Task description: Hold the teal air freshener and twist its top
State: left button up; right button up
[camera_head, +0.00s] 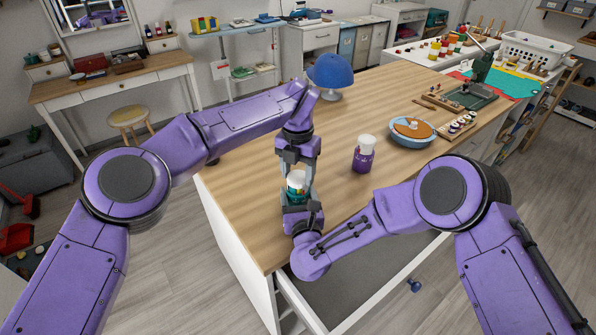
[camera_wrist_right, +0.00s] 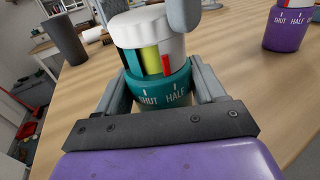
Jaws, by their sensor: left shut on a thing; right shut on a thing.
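The teal air freshener (camera_head: 297,188) stands upright near the front edge of the wooden table. In the right wrist view its teal base (camera_wrist_right: 162,92) bears the words SHUT and HALF. Its white ribbed top (camera_wrist_right: 150,30) sits above, with yellow, red and teal upright parts showing between top and base. My right gripper (camera_head: 297,199) is shut on the base, one finger on each side, from the near side. My left gripper (camera_head: 298,178) comes down from above and is shut on the white top; its grey fingers partly hide the top.
A purple air freshener (camera_head: 363,158) with a white top stands just right. Behind are a blue cap (camera_head: 330,72) on a stand and a blue-rimmed bowl (camera_head: 412,130). An open drawer (camera_head: 370,275) lies below my right forearm. The table's middle is mostly clear.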

aim_at(298, 176)
pick_arm(q)
jog(key=shift+n, duration=0.6)
jog(key=o, duration=1.1)
notch_tip(298, 176, up, 12)
jog(key=shift+r, duration=0.1)
pick_arm(e)
jog(key=o, duration=1.2)
jog(key=shift+o, duration=0.2)
